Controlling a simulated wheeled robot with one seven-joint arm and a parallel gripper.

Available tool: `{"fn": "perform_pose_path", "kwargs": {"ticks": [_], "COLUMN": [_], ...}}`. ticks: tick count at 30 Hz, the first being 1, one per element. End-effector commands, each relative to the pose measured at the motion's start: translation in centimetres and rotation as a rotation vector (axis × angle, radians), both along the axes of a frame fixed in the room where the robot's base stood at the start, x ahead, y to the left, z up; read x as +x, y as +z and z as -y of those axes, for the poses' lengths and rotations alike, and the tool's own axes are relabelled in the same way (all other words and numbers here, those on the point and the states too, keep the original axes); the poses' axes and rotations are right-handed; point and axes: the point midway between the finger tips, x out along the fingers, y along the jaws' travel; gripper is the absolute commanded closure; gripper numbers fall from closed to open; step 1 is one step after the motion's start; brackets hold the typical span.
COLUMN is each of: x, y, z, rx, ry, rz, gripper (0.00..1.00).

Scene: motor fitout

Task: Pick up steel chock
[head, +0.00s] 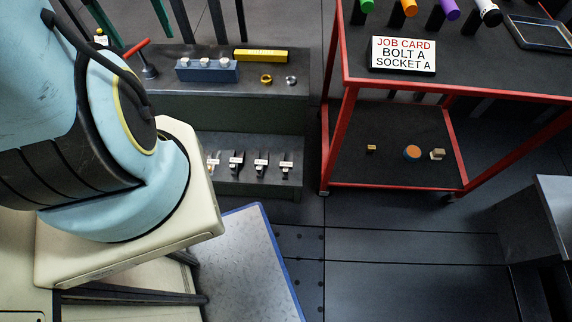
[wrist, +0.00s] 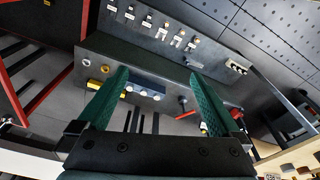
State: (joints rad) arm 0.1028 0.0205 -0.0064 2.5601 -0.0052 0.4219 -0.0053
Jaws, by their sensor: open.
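I cannot pick out the steel chock for certain in either view. A small pale block (head: 437,154) lies on the lower shelf of the red cart, and a small brass-coloured block (head: 371,148) lies further left on that shelf; both are too small to identify. In the wrist view my gripper (wrist: 160,78) has its two green fingers spread wide with nothing between them. It points toward the grey bench, well clear of it. In the head view I cannot make out the gripper clearly; my arm fills the left side.
The grey bench (head: 290,112) holds a blue block (head: 207,70), a yellow block (head: 261,55), rings and a red-handled tool (head: 148,70).

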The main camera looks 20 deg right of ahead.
Motion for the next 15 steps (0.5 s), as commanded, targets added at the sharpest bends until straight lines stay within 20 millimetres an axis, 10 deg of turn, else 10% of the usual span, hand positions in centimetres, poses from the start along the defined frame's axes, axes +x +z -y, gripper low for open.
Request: {"fn": "perform_pose_path", "kwargs": {"ticks": [9, 15], "x": [0.1, 1.1], "y": [-0.7, -7.1], "z": [0.2, 2.0], "rx": [0.003, 0.032], "ry": [-0.004, -0.046], "rz": [-0.003, -0.033], "gripper": [0.00, 0.00]}}
